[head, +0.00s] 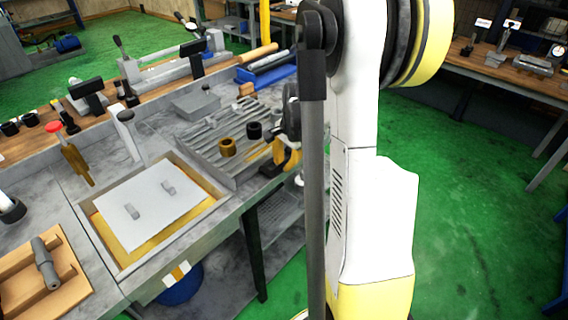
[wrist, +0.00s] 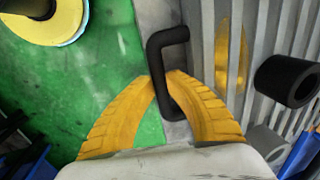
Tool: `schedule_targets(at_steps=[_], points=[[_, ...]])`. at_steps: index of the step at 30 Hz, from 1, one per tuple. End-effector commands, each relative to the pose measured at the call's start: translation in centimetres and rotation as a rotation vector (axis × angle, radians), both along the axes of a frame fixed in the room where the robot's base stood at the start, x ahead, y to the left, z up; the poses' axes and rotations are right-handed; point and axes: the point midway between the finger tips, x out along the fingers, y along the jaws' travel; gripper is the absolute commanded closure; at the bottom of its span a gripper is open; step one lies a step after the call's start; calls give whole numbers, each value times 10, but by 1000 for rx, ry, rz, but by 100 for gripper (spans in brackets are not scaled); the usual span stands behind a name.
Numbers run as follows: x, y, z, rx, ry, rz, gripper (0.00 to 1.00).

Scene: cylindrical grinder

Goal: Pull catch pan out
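A grey slatted tray, which I take to be the catch pan (head: 205,135), is set in the bench top left of my arm. Its slats also show at right in the wrist view (wrist: 283,35). A black U-shaped handle (wrist: 168,75) stands at the grey edge beside the slats. My gripper (wrist: 161,80) has its two yellow ribbed fingers on either side of one handle bar, tips close against it. In the head view my gripper (head: 286,156) is at the bench's right edge, partly hidden by my arm; the handle cannot be made out there.
A brass ring (head: 227,147) and a black ring (head: 254,130) sit on the slats. A framed tray with a white sheet (head: 150,205) lies nearer. Blue bins (head: 270,75) stand behind. Green floor (head: 470,200) right of the bench is open.

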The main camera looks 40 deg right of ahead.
Motion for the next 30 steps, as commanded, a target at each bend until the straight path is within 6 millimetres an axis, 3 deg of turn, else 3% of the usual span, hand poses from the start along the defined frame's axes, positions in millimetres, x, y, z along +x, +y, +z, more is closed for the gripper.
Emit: schedule_targets(at_steps=[8, 14, 30], points=[[-1, 0, -1, 0, 1, 0, 100], [-19, -1, -1, 0, 1, -1, 100], [-160, -12, -1, 1, 2, -6, 100]])
